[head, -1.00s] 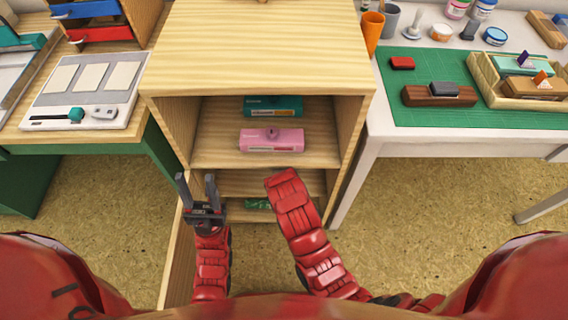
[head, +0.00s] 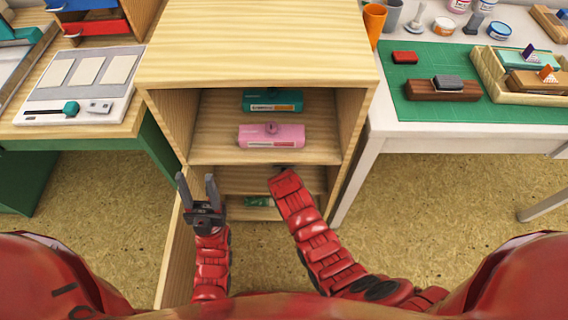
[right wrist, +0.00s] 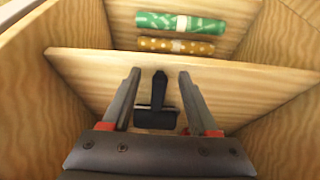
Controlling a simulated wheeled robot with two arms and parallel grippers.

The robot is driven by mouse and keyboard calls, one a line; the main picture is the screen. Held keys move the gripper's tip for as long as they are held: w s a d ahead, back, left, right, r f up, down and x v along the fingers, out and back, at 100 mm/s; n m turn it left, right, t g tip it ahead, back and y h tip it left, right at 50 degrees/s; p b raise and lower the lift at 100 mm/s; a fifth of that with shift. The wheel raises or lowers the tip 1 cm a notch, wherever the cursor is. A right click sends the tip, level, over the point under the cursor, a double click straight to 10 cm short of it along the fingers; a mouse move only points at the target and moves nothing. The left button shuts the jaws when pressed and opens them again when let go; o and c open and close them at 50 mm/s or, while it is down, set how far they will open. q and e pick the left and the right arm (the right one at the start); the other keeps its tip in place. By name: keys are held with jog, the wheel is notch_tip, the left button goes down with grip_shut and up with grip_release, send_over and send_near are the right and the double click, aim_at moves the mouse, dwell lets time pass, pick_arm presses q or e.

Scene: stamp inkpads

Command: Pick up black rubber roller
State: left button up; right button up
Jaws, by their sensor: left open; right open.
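The black rubber roller (right wrist: 156,112) lies on a wooden shelf inside the cabinet in the right wrist view, its handle pointing away and its wide roller end nearer. My right gripper (right wrist: 158,75) is open, with one finger on each side of the roller and a gap to it on both sides. Whether the fingers are at its height I cannot tell. In the head view the roller is hidden, and my right arm (head: 305,225) reaches into the cabinet with its gripper almost fully hidden. My left gripper (head: 197,190) is open and empty before the cabinet's left side.
The wooden cabinet (head: 262,45) has side walls close around my right gripper. A pink box (head: 270,143) and a teal box (head: 260,101) sit on its upper shelf. Green (right wrist: 180,24) and yellow dotted rolls (right wrist: 165,45) lie beyond the shelf edge. Tables stand on both sides.

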jog(key=shift+w+f, duration=0.1)
jog(key=shift+f, duration=0.15)
grip_shut()
jog(key=shift+r, duration=0.1)
dwell(0.3)
